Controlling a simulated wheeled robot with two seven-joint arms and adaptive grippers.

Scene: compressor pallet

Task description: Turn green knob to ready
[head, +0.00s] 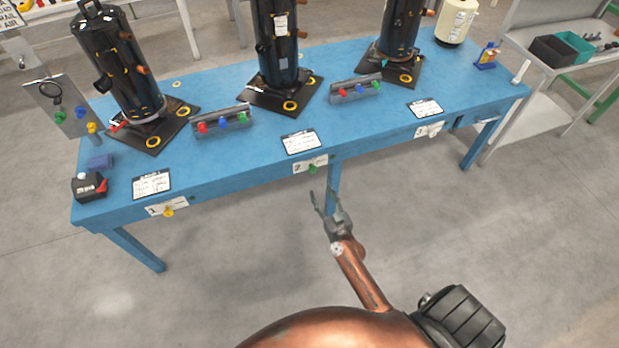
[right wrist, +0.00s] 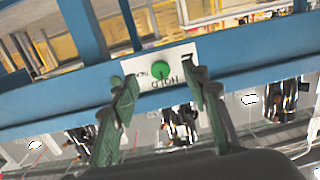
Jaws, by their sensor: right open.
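The green knob (head: 312,169) sits on the white plate marked 2 (head: 300,168) on the front edge of the blue table. In the right wrist view the green knob (right wrist: 160,69) shows on its plate (right wrist: 183,54) with the word HOLD upside down beside it. Smaller lettering at the plate's left is too blurred to read for sure. My right gripper (head: 322,194) is open and empty, in front of the table edge, pointing at the knob. In the right wrist view its fingers (right wrist: 166,82) stand either side of the knob, apart from it. My left gripper is out of view.
The blue table (head: 255,134) holds black compressors (head: 277,45), knob blocks (head: 222,121) and cards (head: 301,142). A yellow knob (head: 168,212) is on plate 1 at the left. A grey shelf (head: 553,75) stands at the right. The floor in front is clear.

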